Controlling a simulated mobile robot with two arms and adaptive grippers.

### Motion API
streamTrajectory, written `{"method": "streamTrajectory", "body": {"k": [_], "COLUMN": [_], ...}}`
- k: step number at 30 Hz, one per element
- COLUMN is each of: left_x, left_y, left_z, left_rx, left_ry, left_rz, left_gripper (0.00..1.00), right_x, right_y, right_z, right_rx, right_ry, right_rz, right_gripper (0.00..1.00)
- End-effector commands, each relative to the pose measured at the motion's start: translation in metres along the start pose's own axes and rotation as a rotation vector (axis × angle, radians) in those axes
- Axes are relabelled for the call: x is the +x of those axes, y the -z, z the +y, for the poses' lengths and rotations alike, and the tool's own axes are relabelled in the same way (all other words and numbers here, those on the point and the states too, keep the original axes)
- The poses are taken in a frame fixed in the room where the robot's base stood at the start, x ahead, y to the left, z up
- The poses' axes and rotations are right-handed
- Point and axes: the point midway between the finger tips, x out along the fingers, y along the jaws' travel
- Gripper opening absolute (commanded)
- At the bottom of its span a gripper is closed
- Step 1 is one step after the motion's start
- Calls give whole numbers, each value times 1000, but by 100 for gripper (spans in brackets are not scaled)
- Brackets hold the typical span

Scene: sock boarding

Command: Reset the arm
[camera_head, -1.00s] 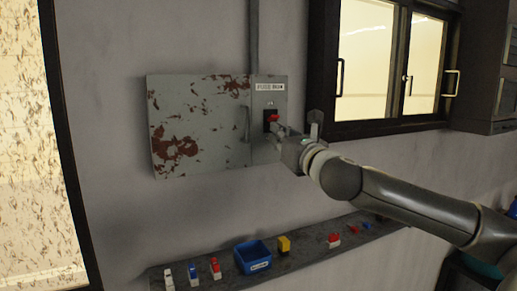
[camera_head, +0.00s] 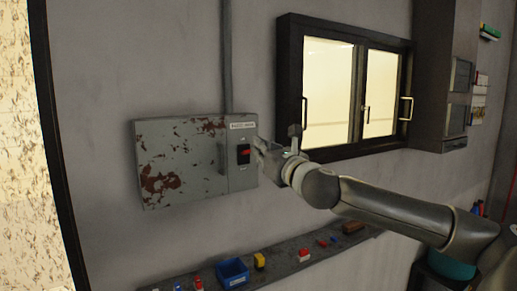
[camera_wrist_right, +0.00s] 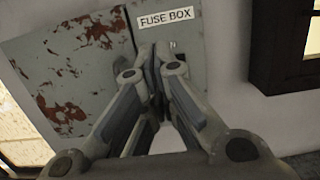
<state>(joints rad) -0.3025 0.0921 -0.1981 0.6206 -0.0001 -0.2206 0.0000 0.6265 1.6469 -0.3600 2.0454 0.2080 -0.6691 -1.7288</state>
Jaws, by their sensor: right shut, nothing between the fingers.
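My right gripper (camera_head: 262,146) is in front of the right edge of the fuse box, just right of its red switch (camera_head: 243,151). In the right wrist view the fingers (camera_wrist_right: 155,50) are shut together with nothing between them, below the "FUSE BOX" label. The fuse box (camera_head: 185,135) is a grey wall cabinet with rusty, peeling paint; its door looks shut. It also shows in the right wrist view (camera_wrist_right: 30,60). The switch is hidden behind the fingers there. I cannot tell whether the fingertips touch the box. My left gripper is not in view.
A narrow shelf (camera_head: 275,255) runs along the wall below, with a blue bin (camera_head: 233,271), a yellow block (camera_head: 259,261) and several small coloured parts. A dark-framed window (camera_head: 290,80) is to the right of the box. The wall between box and shelf is clear.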

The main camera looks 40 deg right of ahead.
Motion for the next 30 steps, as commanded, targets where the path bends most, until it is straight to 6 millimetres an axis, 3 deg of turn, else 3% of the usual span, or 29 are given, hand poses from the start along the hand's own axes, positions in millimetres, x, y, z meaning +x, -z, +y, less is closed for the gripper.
{"method": "streamTrajectory", "body": {"k": [14,23,26,29,30], "left_x": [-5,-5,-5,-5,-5], "left_y": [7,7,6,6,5], "left_z": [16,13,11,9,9], "left_rx": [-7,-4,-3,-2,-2], "left_ry": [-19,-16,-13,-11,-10], "left_rz": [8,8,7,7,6], "left_gripper": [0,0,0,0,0], "right_x": [2,2,3,4,2], "right_y": [-5,-4,13,56,80], "right_z": [-1,-1,7,26,37], "right_rx": [-1,2,46,173,247], "right_ry": [-2,-3,-9,-18,-17], "right_rz": [1,2,26,90,128], "right_gripper": [0,0,0,0,0]}}
